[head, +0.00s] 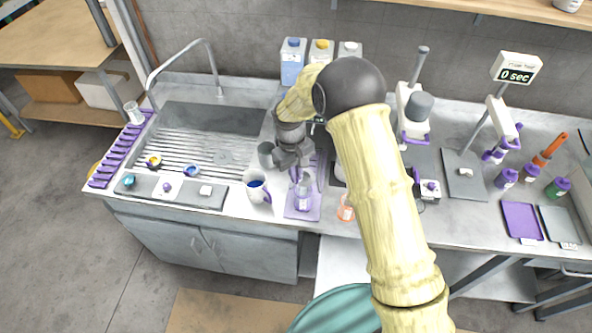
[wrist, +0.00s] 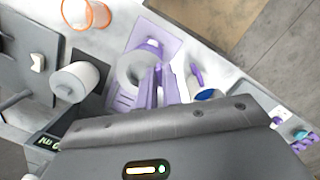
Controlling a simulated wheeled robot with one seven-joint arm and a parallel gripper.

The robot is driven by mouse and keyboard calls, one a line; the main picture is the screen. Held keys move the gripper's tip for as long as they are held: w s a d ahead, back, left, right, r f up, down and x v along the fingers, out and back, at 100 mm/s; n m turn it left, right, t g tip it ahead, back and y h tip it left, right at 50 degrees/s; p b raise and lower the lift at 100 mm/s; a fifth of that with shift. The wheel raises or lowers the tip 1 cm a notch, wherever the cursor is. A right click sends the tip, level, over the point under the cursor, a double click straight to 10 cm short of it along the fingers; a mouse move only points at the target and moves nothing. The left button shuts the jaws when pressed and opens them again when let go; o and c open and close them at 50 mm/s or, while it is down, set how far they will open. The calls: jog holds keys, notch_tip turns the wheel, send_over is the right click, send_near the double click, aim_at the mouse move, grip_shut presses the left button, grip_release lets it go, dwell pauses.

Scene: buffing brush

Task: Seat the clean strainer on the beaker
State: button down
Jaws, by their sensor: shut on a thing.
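My gripper (head: 297,170) is over the purple tray (head: 291,212) at the counter's front. In the wrist view its purple fingers (wrist: 159,84) are shut at the edge of a round grey-white ring, seemingly the strainer (wrist: 130,70). The ring lies over the purple tray (wrist: 170,42). A clear beaker with a pale label (head: 303,202) stands on the tray beneath my gripper. In the wrist view the ring and fingers hide most of it. I cannot tell whether the strainer touches the beaker rim.
A white mug with blue contents (head: 257,188) stands close left of the tray. An orange-rimmed cup (head: 345,210) stands close right. A sink (head: 205,135) and a grey mat with small coloured items (head: 215,197) lie left.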

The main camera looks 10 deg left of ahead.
jog(key=shift+f, duration=0.1)
jog(key=shift+w+f+b, duration=0.15)
jog(key=shift+f+b, duration=1.1)
jog(key=shift+f, duration=0.75)
jog(key=shift+f+b, duration=0.5)
jog(key=shift+f, duration=0.4)
jog(key=shift+d+f+b, duration=0.1)
jog(key=shift+f+b, duration=0.35)
jog(key=shift+f, duration=0.1)
jog(key=c, duration=1.8)
grip_release()
jog(key=shift+c, duration=0.2)
jog(key=shift+r, duration=0.1)
jog(key=shift+w+a+r+p, duration=0.2)
jog(key=shift+r+p, duration=0.9)
jog(key=shift+r, duration=0.7)
jog(key=shift+w+a+r+p, duration=0.15)
jog(key=shift+r+p, duration=1)
jog(key=shift+r, duration=0.65)
jog(key=shift+w+a+r+p, duration=0.1)
jog(key=shift+a+r+p, duration=0.1)
jog(key=shift+r+p, duration=1.25)
jog(key=shift+r+b, duration=0.3)
jog(key=shift+b, duration=0.1)
